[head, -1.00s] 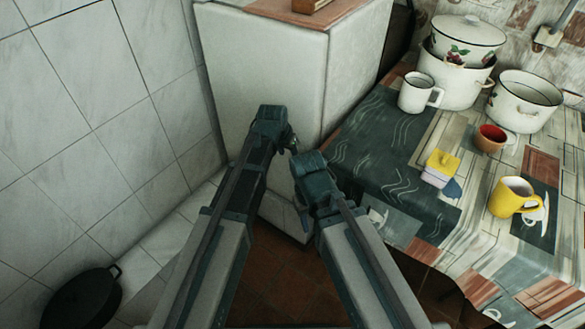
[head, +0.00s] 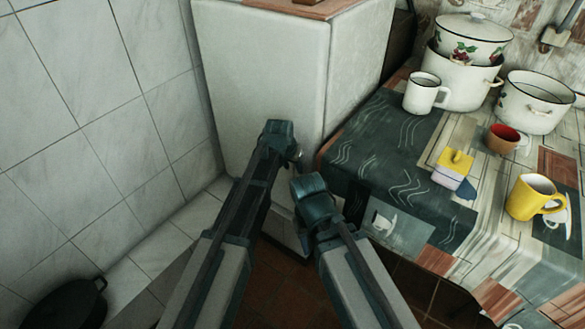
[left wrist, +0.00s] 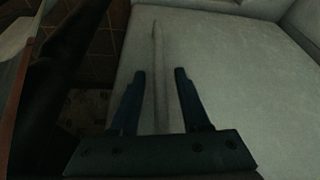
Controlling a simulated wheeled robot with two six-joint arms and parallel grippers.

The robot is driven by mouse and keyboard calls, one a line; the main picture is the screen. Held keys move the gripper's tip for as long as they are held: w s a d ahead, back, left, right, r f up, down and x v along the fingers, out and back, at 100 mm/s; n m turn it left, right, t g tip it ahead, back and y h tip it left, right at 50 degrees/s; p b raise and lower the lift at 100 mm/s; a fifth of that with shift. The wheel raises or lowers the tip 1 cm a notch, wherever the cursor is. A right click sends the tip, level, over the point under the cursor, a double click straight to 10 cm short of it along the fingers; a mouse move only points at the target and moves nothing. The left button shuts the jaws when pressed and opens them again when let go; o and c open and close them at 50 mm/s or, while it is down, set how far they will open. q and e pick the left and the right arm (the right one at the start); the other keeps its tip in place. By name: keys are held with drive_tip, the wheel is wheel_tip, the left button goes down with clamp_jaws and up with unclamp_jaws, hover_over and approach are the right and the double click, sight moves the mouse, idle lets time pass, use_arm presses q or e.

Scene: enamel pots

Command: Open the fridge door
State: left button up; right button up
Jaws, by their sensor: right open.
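The white fridge (head: 262,68) stands upright at the top middle of the head view, its door shut. My left gripper (head: 280,132) is in front of the door near its right edge; a small metal piece (head: 298,153), seemingly the handle, shows beside it. In the left wrist view the left gripper (left wrist: 160,85) is open, its fingers either side of a thin upright bar (left wrist: 157,60), apparently the handle, with gaps both sides. The white door surface (left wrist: 235,80) fills the right. My right gripper (head: 308,188) is lower and to the right, away from the handle; its fingertips are hard to see.
A table (head: 385,130) with a patterned cloth stands right of the fridge, holding enamel pots (head: 535,103), a white mug (head: 424,93), a yellow mug (head: 533,197) and other items. A tiled wall (head: 90,120) is on the left. A dark pan (head: 65,303) lies at bottom left.

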use_arm(q)
clamp_jaws()
idle(1.2)
